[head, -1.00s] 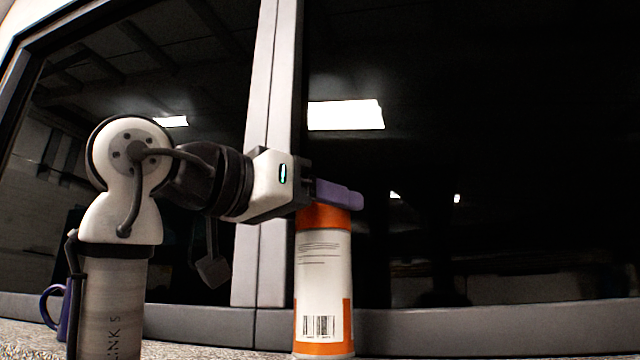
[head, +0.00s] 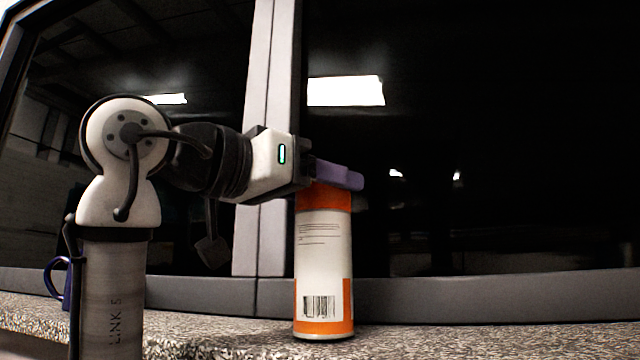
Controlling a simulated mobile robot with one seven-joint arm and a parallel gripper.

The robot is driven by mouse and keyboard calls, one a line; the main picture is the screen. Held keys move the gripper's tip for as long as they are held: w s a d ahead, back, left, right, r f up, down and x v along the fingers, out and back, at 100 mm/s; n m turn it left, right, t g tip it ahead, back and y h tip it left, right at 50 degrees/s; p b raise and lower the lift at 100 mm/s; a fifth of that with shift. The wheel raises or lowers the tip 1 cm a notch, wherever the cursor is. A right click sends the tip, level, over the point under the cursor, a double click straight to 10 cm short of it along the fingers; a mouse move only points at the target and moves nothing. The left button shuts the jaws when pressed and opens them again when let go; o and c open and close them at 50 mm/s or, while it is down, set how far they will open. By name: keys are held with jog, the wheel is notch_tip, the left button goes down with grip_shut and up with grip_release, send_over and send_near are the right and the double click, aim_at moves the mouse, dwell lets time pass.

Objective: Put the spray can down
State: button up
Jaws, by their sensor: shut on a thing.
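The spray can (head: 323,262) is white with orange bands at top and bottom and a barcode near its base. It stands upright on the speckled stone ledge (head: 430,338), and its base appears to touch the ledge. My gripper (head: 338,175) reaches in from the left and is shut on the can's top. A purple finger lies across the front of the top, and the can's upper end is hidden behind it.
A dark blue mug (head: 58,280) stands on the ledge at the far left, partly hidden behind my arm. A dark window with a grey frame (head: 470,293) rises behind the ledge. The ledge right of the can is clear.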

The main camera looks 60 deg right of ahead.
jog(key=shift+f, duration=0.25)
jog(key=o, duration=1.7)
